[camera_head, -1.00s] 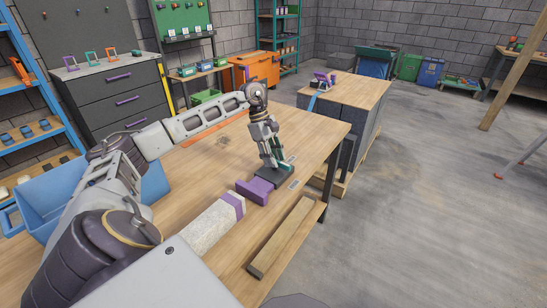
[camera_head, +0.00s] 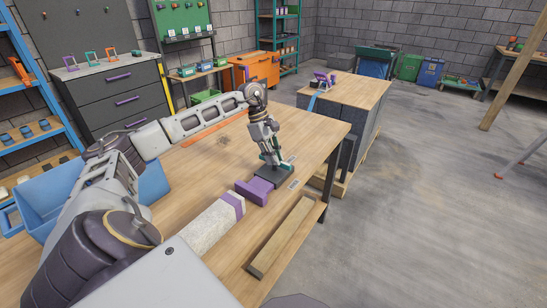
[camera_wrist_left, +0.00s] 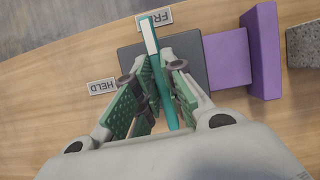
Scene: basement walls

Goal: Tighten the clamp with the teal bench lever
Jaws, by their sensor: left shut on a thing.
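The teal lever (camera_wrist_left: 159,75), with a pale end, stands out of a dark base plate (camera_head: 271,177) on the wooden bench. My left gripper (camera_head: 273,161) is shut on the lever; its green-padded fingers flank it in the wrist view (camera_wrist_left: 160,85). The lever's pale end points toward the label reading "FR" (camera_wrist_left: 163,17) and seems to cover part of it. A "HELD" label (camera_wrist_left: 102,86) lies at the left. The purple clamp jaw (camera_head: 254,191) joins the plate. A speckled grey block (camera_head: 213,226) with a purple band lies beyond it, with a narrow gap in the wrist view.
A wooden bar (camera_head: 283,237) lies along the bench's front edge. A blue bin (camera_head: 55,196) stands at the left behind my arm. A second workbench (camera_head: 352,92) stands beyond. The bench top behind my left forearm's end is mostly clear.

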